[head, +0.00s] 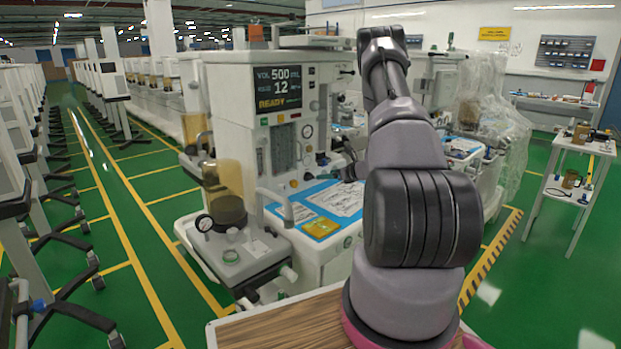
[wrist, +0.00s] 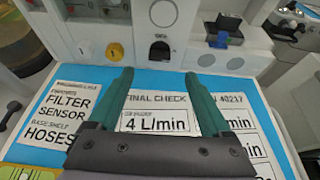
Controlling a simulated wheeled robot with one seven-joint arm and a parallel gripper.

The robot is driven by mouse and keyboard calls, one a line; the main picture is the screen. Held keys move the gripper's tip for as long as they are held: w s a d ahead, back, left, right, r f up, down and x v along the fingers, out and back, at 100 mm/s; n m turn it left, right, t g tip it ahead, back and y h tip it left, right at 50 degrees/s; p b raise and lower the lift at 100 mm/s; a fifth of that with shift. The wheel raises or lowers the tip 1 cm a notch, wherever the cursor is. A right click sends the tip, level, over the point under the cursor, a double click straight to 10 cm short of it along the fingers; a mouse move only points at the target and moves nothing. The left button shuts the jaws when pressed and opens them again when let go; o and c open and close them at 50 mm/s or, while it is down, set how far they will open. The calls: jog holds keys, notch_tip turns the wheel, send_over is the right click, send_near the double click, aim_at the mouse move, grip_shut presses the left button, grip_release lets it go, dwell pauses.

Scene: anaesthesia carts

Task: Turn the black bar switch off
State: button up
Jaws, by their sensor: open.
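In the wrist view, a black part with a rounded top (wrist: 160,52) sits on the cart's pale front panel, just beyond my fingertips. It may be the black bar switch; its setting is too small to tell. My gripper (wrist: 157,76) has two green fingers spread apart with nothing between them. It is over the printed sheets on the cart's work surface, pointing at the panel. In the head view, my arm reaches to the anaesthesia cart (head: 233,95), and my gripper is small and partly hidden there.
A yellow knob (wrist: 114,51) and a round gauge (wrist: 163,13) are on the panel near the black part. A black block with a blue part (wrist: 222,40) is to the right. Printed sheets (wrist: 158,112) lie on the blue mat (wrist: 269,120). A side table (head: 587,147) stands at right.

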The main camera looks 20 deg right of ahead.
aim_at(311, 177)
jog(key=x, duration=0.8)
jog(key=shift+w+a+f, duration=0.15)
jog(key=shift+w, duration=0.1)
grip_shut()
